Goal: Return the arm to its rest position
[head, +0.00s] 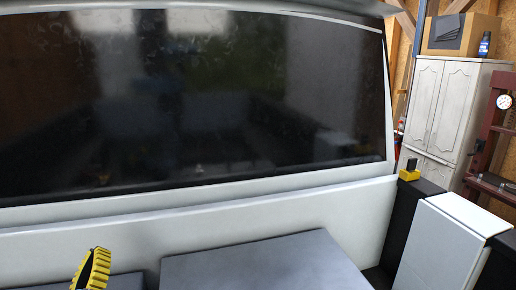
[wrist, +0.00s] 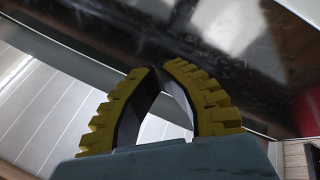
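My gripper (wrist: 160,69) has two curved, yellow-ribbed fingers. In the wrist view their tips come together, and I see nothing held between them. In the head view my gripper (head: 97,252) shows at the lower left edge, in front of the white truck panel and apart from the window. The rest of my arm is out of the head view. The pickup's dark rear window (head: 200,100) fills most of the head view, with the white body panel (head: 250,220) under it.
Grey flat boxes (head: 265,265) lie below the panel. A small yellow and black object (head: 409,171) sits on the dark bed side at right, near a white panel (head: 440,245). A pale cabinet (head: 450,105) with a cardboard box (head: 470,35) stands behind.

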